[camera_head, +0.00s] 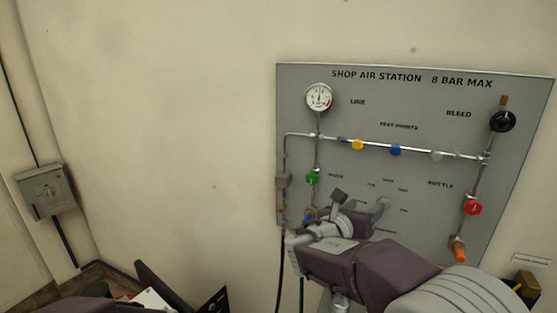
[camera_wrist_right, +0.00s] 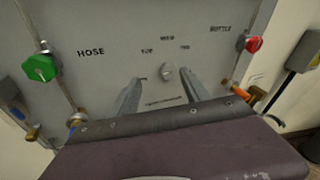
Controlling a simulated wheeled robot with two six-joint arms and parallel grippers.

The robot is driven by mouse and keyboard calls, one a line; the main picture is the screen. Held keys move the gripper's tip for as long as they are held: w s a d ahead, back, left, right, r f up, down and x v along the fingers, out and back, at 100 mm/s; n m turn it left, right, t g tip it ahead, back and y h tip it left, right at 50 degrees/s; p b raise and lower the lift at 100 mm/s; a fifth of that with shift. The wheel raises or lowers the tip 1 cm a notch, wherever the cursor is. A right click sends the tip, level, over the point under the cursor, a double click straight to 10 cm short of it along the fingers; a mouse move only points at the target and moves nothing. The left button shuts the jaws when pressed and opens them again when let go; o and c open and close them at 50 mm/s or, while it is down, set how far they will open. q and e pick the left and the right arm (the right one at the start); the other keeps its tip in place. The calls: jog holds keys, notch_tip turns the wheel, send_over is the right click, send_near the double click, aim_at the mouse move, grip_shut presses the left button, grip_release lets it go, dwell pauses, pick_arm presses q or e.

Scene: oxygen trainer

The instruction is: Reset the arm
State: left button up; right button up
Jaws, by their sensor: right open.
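My right arm reaches in from the lower right in the head view, and its gripper (camera_head: 358,203) is close in front of the lower middle of the grey panel (camera_head: 420,95). In the right wrist view the two fingers of the right gripper (camera_wrist_right: 161,84) stand apart with nothing held between them. A small grey knob (camera_wrist_right: 168,73) on the panel shows just beyond the fingertips, with small labels around it. I cannot tell whether a finger touches it.
The panel carries a round gauge (camera_head: 319,97), a green knob (camera_head: 312,178), a red knob (camera_head: 472,208) and a black knob (camera_head: 502,121). A grey box (camera_head: 46,192) is on the left wall. Dark objects (camera_head: 160,287) lie at the lower left. The wall left of the panel is bare.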

jog(key=s+d+f+m+g+y, duration=0.1)
jog(key=s+d+f+m+g, duration=0.25)
jog(key=s+f, duration=0.2)
jog(key=s+d+f+m+g+y+p, duration=0.1)
jog(key=s+d+f+m+g+y, duration=0.1)
jog(key=s+f+m+g, duration=0.25)
jog(key=s+d+f+m+g+y, duration=0.1)
jog(key=s+d+f+m, duration=0.2)
jog(key=s+f, duration=0.35)
pick_arm(q)
notch_tip(320, 180, up, 2)
jog(key=shift+d+r+p, duration=0.1)
jog(key=shift+p, duration=0.2)
pick_arm(e)
jog(key=s+a+f+m+y, duration=0.3)
jog(key=a+f+m, duration=0.2)
jog(key=a+m, duration=0.2)
jog(key=s+a+f+m+g+y, duration=0.1)
jog(key=s+a+f+m+y, duration=0.3)
jog(key=m, duration=0.8)
jog(key=a, duration=0.2)
jog(key=shift+s+a+f+g+y, duration=0.15)
jog(key=shift+a+f+g+y, duration=0.15)
jog(key=shift+a+f, duration=0.1)
